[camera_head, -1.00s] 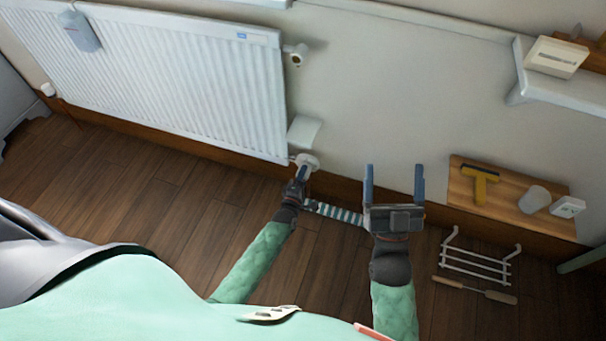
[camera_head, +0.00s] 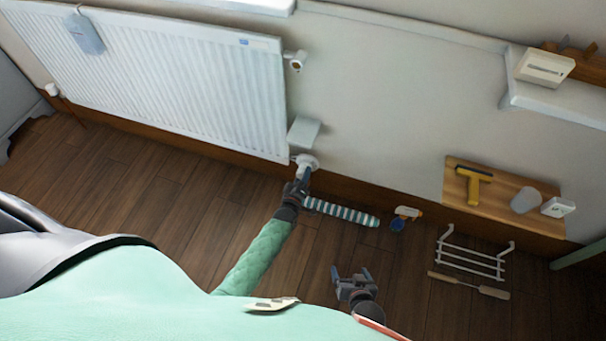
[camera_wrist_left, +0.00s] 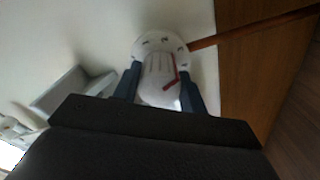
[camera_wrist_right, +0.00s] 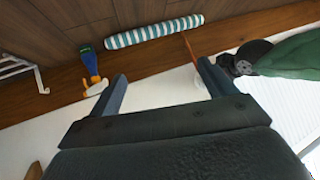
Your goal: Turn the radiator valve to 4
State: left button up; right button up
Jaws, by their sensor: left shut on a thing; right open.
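The radiator (camera_head: 190,85) is a white ribbed panel on the wall at the upper left of the head view. A white round valve (camera_head: 307,163) sits at its lower right corner. My left gripper (camera_head: 302,178) is shut on this valve. In the left wrist view the valve knob (camera_wrist_left: 160,78) lies between both fingers, with a red mark and dark markings on its ring; the numbers are too small to read. My right gripper (camera_head: 352,275) is open and empty, low over the floor near my body; its fingers show in the right wrist view (camera_wrist_right: 160,85).
A striped roll (camera_head: 342,212) lies on the floor along the wall, right of the valve. A blue and orange spray bottle (camera_head: 402,218), a white wire rack (camera_head: 472,255) and a wooden-handled tool (camera_head: 470,286) lie further right. A wooden board (camera_head: 497,203) holds a yellow scraper (camera_head: 472,183).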

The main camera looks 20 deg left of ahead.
pick_arm(q)
jog(key=shift+m, duration=0.5)
jog(key=shift+m+p, duration=0.3)
jog(key=shift+p, duration=0.1)
jog(key=shift+m+p, duration=0.5)
jog(key=shift+m, duration=0.7)
jog(key=shift+a+f+m+p, duration=0.15)
jog(key=shift+m+p, duration=0.5)
jog(key=shift+m, duration=1.55)
pick_arm(e)
jog(key=shift+s+d+f+g, duration=0.1)
jog(key=shift+s+f+g, duration=0.2)
jog(key=shift+s, duration=0.4)
jog(key=shift+s+d+f+g, duration=0.1)
jog(key=shift+s+g, duration=0.25)
jog(key=shift+s, duration=0.3)
jog(key=shift+s+f+g, duration=0.15)
jog(key=shift+s+g, duration=0.2)
jog(key=shift+s, duration=0.35)
pick_arm(q)
jog(key=o, duration=1)
jog(key=shift+s, duration=0.15)
